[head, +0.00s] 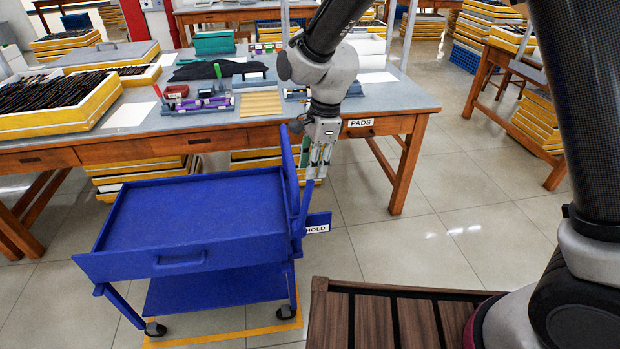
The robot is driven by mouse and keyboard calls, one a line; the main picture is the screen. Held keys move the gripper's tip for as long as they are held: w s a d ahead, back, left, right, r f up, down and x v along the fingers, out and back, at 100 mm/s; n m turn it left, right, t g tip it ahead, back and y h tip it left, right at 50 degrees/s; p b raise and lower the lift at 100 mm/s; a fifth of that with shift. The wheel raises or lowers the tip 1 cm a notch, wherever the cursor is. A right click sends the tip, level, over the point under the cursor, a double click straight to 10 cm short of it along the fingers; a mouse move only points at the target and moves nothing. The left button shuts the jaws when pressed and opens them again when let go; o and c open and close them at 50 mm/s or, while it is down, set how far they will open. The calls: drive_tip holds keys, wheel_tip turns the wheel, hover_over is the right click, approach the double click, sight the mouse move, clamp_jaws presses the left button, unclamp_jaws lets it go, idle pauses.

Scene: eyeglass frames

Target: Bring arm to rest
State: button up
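My arm comes in from the top right and reaches down to my gripper (317,162), which points downward by the right side of the blue cart. The gripper is small in view and partly behind the cart's upright handle. I cannot tell whether its fingers are apart or closed, and no held object is clear. The blue cart (195,215) stands on the floor with an empty top tray and a lower shelf (215,290). A "HOLD" sign (317,228) sticks out at its right side, below the gripper.
A workbench (400,97) behind the cart holds a tray of dark frames (60,100), tools, a teal box (214,42) and a "PADS" label (361,123). A brown slatted surface (375,320) lies in front. Another bench (520,70) stands right. Tiled floor between is clear.

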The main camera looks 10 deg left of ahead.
drive_tip(key=shift+d+r, duration=0.1)
drive_tip(key=shift+r, duration=0.25)
drive_tip(key=shift+s+d+n, duration=0.1)
drive_tip(key=shift+n, duration=0.9)
drive_tip(key=s+d+r+n+t, duration=0.1)
drive_tip(key=s+d+r+n, duration=0.2)
drive_tip(key=d, duration=1.1)
drive_tip(key=s+d+r+n+t+h, duration=0.1)
drive_tip(key=s+d+r+n, duration=0.3)
drive_tip(key=s+d+r, duration=0.5)
drive_tip(key=s+d+r+n+t, duration=0.2)
drive_tip(key=s+d+r, duration=0.4)
drive_tip(key=d, duration=1.3)
wheel_tip(320, 180, up, 3)
drive_tip(key=shift+s+f+n+t+h, duration=0.2)
drive_tip(key=shift+s+n+t+h, duration=0.2)
drive_tip(key=shift+n, duration=0.4)
